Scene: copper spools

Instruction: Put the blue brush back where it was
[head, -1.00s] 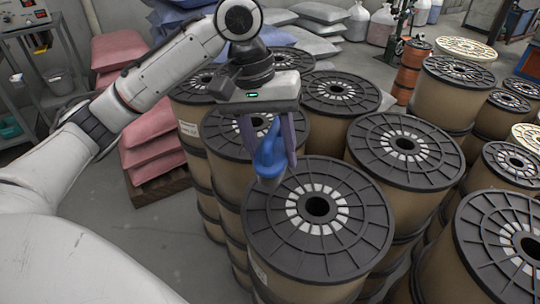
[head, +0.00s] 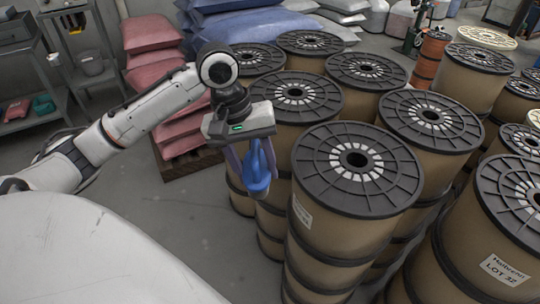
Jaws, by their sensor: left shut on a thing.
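The blue brush (head: 257,172) hangs from my left gripper (head: 248,168), which is shut on it. In the head view it is left of the nearest black-topped spool (head: 322,135) and in front of the stacked spools. It appears apart from the spool tops, with open floor below and to the left. The brush's upper part is partly hidden by the fingers. My right gripper does not show.
Stacked copper spools with black flanges (head: 432,115) fill the middle and right. Pink sacks (head: 155,60) lie on a pallet at the back left. A grey shelf (head: 30,90) with bins stands far left. The grey floor (head: 165,225) at centre left is clear.

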